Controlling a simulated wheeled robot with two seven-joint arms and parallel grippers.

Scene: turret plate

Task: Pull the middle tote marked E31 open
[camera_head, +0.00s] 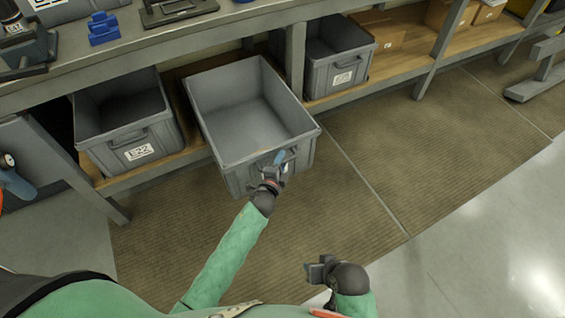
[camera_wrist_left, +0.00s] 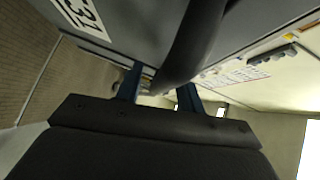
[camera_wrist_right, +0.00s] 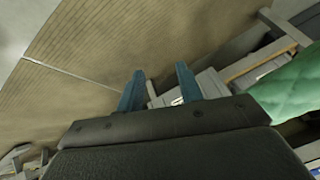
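The middle grey tote (camera_head: 245,110) sticks out well past the shelf front, and its inside looks empty. Its label, partly visible in the left wrist view (camera_wrist_left: 82,16), ends in "31". My left gripper (camera_head: 279,163) is at the tote's front handle. In the left wrist view the dark handle bar (camera_wrist_left: 192,45) passes between the blue fingers of my left gripper (camera_wrist_left: 160,88); whether both fingers press on it is hard to see. My right gripper (camera_head: 318,272) is low over the floor, away from the totes. In the right wrist view its two fingers (camera_wrist_right: 160,90) stand apart with nothing between them.
A grey tote (camera_head: 125,120) stands on the lower shelf to the left, and another (camera_head: 338,58) to the right beyond a post. Cardboard boxes (camera_head: 380,32) lie farther right. The workbench (camera_head: 150,48) is above the totes. The brown ribbed mat (camera_head: 430,130) in front is clear.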

